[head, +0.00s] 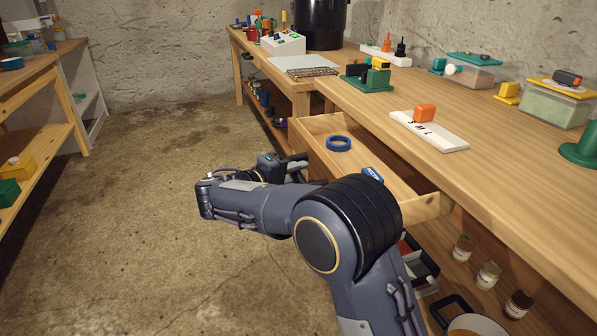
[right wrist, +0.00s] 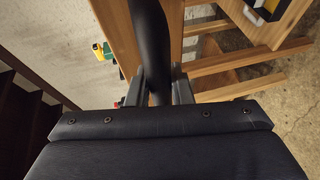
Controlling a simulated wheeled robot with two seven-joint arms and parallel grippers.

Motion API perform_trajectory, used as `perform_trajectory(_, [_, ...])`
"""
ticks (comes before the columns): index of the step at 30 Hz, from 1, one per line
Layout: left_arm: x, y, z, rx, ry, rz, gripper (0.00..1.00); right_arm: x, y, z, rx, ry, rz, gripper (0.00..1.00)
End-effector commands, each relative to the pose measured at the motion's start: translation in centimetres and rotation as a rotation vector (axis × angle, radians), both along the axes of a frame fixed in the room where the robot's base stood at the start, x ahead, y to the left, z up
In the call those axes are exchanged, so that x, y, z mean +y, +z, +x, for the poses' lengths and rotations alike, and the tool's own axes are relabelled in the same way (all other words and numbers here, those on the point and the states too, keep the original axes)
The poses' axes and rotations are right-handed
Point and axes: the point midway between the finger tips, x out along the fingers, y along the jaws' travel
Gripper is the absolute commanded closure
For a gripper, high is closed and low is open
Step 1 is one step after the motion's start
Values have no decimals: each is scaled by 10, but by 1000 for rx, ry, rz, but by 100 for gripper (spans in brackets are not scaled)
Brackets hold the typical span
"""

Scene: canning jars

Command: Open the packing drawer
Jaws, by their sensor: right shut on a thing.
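The wooden packing drawer (head: 322,124) stands pulled out from under the long bench, its inside in view. A blue ring (head: 338,143) lies in it, and a small blue item (head: 373,174) shows partly behind my right arm. My right gripper (head: 292,163) is at the drawer's front, shut on the dark handle. In the right wrist view, the black handle bar (right wrist: 149,35) runs between the two fingers of the gripper (right wrist: 160,88). My right arm hides much of the drawer front. My left gripper is not in view.
The bench top (head: 460,95) holds a white S-M-L board (head: 428,131) with an orange block, a green stand (head: 368,79) and lidded tubs. Jars (head: 488,275) stand on the shelf below. The concrete floor (head: 150,180) left of the drawer is clear.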

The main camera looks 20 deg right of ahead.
Motion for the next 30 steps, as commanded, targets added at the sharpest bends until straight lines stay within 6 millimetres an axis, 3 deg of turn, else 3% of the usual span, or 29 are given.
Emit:
perform_trajectory(2, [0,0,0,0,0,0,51,0,-1,0,3,0,1,100])
perform_trajectory(3, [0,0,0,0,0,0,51,0,-1,0,3,0,1,78])
perform_trajectory(8, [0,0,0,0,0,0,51,0,-1,0,2,-1,0,59])
perform_trajectory(18, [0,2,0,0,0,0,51,5,1,-2,1,1,0,59])
perform_trajectory(30, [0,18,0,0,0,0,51,59,13,-30,0,2,0,59])
